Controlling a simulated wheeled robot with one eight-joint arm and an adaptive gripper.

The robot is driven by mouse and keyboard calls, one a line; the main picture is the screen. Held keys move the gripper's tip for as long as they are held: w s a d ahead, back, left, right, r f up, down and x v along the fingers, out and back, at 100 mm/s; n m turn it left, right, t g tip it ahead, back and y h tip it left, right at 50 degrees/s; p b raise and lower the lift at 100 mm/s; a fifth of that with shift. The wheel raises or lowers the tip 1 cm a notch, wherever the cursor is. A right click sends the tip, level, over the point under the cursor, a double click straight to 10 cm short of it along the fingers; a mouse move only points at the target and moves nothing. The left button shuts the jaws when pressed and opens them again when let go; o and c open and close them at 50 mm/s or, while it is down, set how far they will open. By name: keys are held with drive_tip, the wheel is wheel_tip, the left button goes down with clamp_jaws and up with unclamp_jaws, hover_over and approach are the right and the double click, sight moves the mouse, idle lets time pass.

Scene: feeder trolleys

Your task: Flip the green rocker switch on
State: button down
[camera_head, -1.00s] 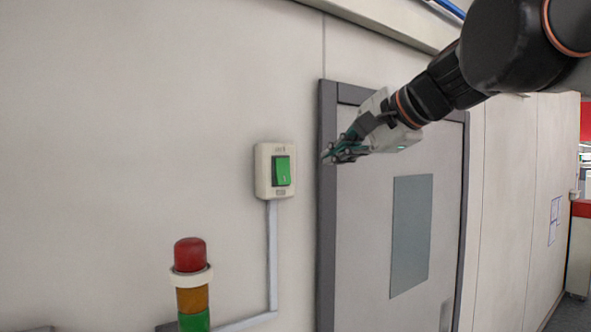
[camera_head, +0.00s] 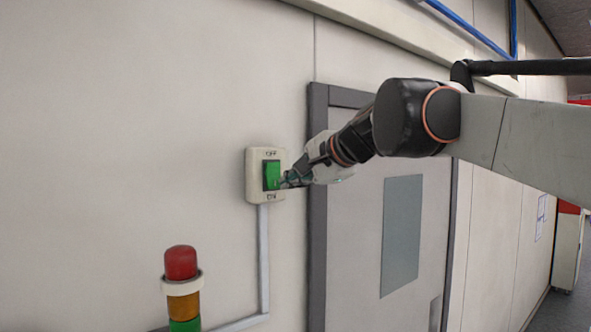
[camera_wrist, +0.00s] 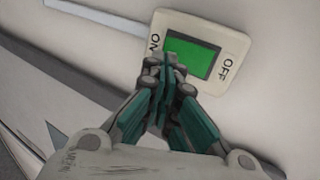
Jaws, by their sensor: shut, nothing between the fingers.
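The green rocker switch (camera_head: 271,176) sits in a cream wall box (camera_head: 252,178), marked OFF at the top and ON at the bottom. My gripper (camera_head: 285,183) is shut and empty, its fingertips at the lower right of the rocker. In the wrist view the green rocker (camera_wrist: 194,54) lies just beyond the shut fingertips (camera_wrist: 168,62), which overlap its ON end. I cannot tell for sure whether they touch it. The fingertips hide part of the rocker's ON end in the wrist view.
A grey conduit (camera_head: 263,260) runs down the wall from the box. A signal tower with a red lamp (camera_head: 181,262) stands below left. A grey-framed door (camera_head: 345,215) is to the right. The wall left of the switch is clear.

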sight(274, 176)
drive_tip(key=shift+w+a+f, duration=0.15)
drive_tip(key=shift+w+a, duration=0.45)
drive_tip(key=shift+w, duration=0.35)
drive_tip(key=shift+w+a+f, duration=0.3)
drive_tip(key=shift+w, duration=0.1)
drive_tip(key=shift+r, duration=0.1)
